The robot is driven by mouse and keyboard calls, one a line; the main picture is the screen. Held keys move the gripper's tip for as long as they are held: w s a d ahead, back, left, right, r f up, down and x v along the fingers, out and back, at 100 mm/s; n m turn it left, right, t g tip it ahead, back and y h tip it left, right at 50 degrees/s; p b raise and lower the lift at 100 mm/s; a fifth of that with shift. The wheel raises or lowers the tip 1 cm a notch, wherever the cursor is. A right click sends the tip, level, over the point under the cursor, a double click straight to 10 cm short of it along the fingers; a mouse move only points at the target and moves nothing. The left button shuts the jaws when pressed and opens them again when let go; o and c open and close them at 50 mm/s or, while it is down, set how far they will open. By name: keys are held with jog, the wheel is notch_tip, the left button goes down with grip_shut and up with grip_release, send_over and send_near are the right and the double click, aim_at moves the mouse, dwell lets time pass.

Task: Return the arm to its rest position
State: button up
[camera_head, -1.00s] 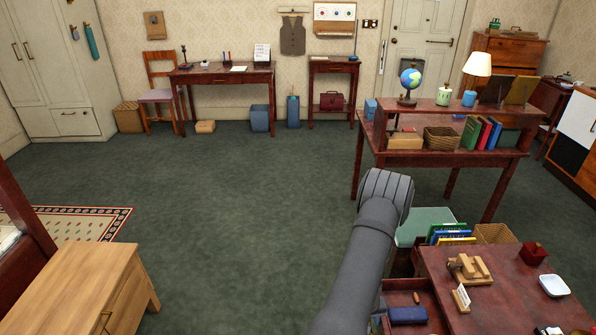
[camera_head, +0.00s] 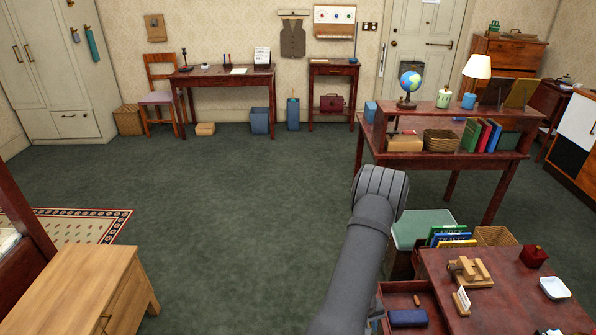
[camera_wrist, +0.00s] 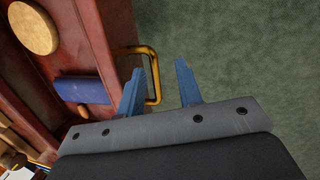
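My gripper (camera_wrist: 159,78) shows in the wrist view with its two blue fingers apart and nothing gripped. The brass handle (camera_wrist: 153,62) of a drawer appears between the fingers, partly behind the left one; I cannot tell how far below them it is. In the head view my arm (camera_head: 362,248) rises from the bottom edge and bends over at its top. The fingers are not clearly visible there, hidden beside or behind the arm.
The dark red drawer (camera_head: 399,300) stands pulled out of the desk (camera_head: 500,300) and holds a blue block (camera_head: 407,318). A shelved table (camera_head: 440,158) stands beyond my arm. A light wooden cabinet (camera_head: 75,285) is at lower left. The green carpet (camera_head: 240,200) between is clear.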

jog(key=shift+w+a+r, duration=0.55)
jog(key=shift+w, duration=0.25)
jog(key=shift+w+a+r, duration=0.5)
jog(key=shift+w+r, duration=0.05)
jog(key=shift+w, duration=0.2)
jog(key=shift+m+t, duration=0.6)
jog(key=shift+m, duration=0.1)
jog(key=d+f, duration=0.2)
jog(key=s+d+f, duration=0.1)
jog(key=f, duration=0.1)
jog(key=shift+d+f, duration=0.2)
jog(key=shift+d, duration=0.15)
jog(key=shift+v, duration=1.2)
